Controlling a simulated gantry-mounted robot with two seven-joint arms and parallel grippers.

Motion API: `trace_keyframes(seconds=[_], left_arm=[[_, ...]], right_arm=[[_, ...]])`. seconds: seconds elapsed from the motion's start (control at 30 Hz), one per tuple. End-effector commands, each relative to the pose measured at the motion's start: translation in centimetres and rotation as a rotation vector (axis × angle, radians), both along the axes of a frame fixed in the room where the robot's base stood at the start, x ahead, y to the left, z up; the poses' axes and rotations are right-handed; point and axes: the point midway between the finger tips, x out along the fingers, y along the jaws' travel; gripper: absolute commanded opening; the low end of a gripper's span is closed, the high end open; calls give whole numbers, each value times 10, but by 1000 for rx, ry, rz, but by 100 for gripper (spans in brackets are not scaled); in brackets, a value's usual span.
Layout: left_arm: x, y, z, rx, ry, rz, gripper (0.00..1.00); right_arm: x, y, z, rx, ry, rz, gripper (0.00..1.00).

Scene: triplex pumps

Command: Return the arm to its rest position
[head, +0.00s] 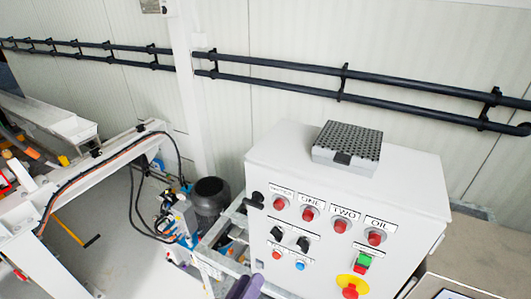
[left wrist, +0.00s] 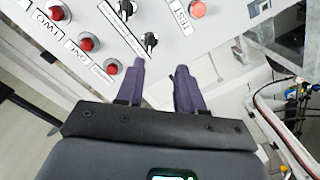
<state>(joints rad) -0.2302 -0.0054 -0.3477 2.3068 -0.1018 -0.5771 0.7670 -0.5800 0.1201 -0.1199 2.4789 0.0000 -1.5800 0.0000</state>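My left gripper (head: 246,285) shows at the bottom edge of the head view, as purple fingers in front of the lower left of a white control box (head: 350,204). In the left wrist view my left gripper (left wrist: 160,72) has its two purple fingers apart with nothing between them. The fingers point toward the box's front panel (left wrist: 108,35), near the black knobs (left wrist: 150,42). I cannot tell how large the gap to the panel is. The rest of my left arm is out of the head view. My right gripper is in neither view.
The box's front carries red lamps (head: 308,213), a blue button (head: 299,266) and a red button on a yellow base (head: 350,291). A grey perforated block (head: 348,147) sits on top. Black pipes (head: 280,77) run along the wall. A white frame with cables (head: 60,190) stands left.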

Motion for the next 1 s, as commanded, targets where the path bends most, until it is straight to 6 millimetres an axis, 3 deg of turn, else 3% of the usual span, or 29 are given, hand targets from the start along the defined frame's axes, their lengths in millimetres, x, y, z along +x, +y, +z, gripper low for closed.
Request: trace_keyframes(seconds=[0.1, 0.23, 0.4, 0.5, 0.73, 1.0], left_arm=[[-20, 26, -18, 40, 103, 38, 37], [-59, 75, -67, 247, 336, 82, 37], [-120, 132, -115, 600, 626, 29, 37], [-146, 153, -128, 756, 745, -44, 37], [-184, 168, -141, 955, 887, -228, 37], [-189, 168, -143, 1001, 890, -280, 37]], right_arm=[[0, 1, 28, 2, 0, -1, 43], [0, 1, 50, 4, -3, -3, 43], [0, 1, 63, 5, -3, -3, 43], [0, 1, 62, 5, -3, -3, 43], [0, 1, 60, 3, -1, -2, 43], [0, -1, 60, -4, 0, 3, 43]])
